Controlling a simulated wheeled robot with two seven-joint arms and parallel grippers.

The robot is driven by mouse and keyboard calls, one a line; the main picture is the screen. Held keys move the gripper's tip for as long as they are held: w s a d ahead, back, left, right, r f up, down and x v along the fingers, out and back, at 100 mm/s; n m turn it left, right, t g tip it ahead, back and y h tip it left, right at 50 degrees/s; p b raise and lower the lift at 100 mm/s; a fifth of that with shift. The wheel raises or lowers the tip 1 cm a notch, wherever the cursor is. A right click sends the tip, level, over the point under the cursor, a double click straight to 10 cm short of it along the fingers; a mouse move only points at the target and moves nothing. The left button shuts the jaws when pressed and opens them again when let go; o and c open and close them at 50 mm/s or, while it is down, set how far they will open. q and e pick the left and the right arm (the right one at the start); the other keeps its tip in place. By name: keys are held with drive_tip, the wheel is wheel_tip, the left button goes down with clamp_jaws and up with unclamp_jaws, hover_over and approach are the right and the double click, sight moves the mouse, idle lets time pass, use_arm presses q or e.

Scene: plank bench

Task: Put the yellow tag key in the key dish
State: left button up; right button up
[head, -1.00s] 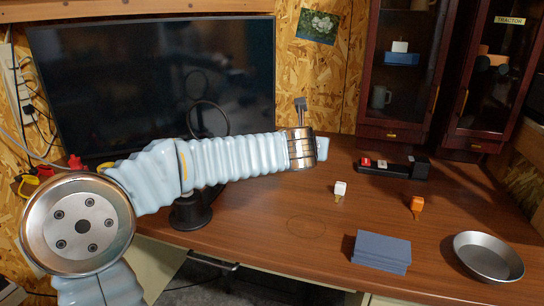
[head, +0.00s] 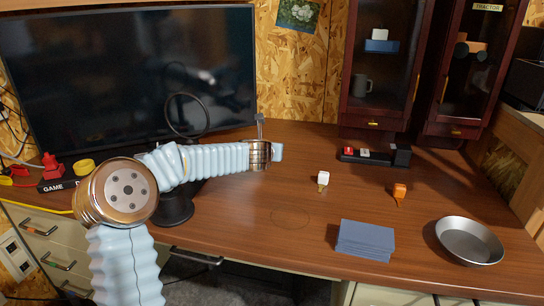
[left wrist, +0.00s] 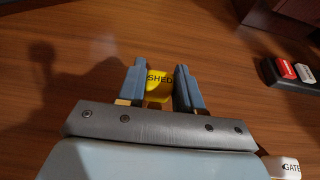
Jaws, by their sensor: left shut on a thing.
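My left gripper (head: 260,120) is above the desk at mid-picture, its fingers pointing toward the back. In the left wrist view its two fingers (left wrist: 160,78) are shut on the yellow tag key (left wrist: 159,82), whose tag reads SHED. In the head view the yellow tag cannot be made out. The key dish, a round silver metal bowl (head: 470,239), stands at the right front of the desk, far from the gripper. My right gripper is not in view.
A white-tagged key (head: 323,178) and an orange-tagged key (head: 399,192) lie on the desk. A blue-grey block (head: 365,241) sits left of the dish. A black holder (head: 402,155) with red and white pieces is behind. A monitor (head: 130,75) stands at the back left.

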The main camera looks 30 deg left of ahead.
use_arm(q)
drive_tip(key=shift+f, duration=0.95)
drive_tip(key=shift+f+b, duration=0.2)
drive_tip(key=shift+b, duration=0.15)
drive_tip(key=o, duration=1)
drive_tip(key=shift+r, duration=0.1)
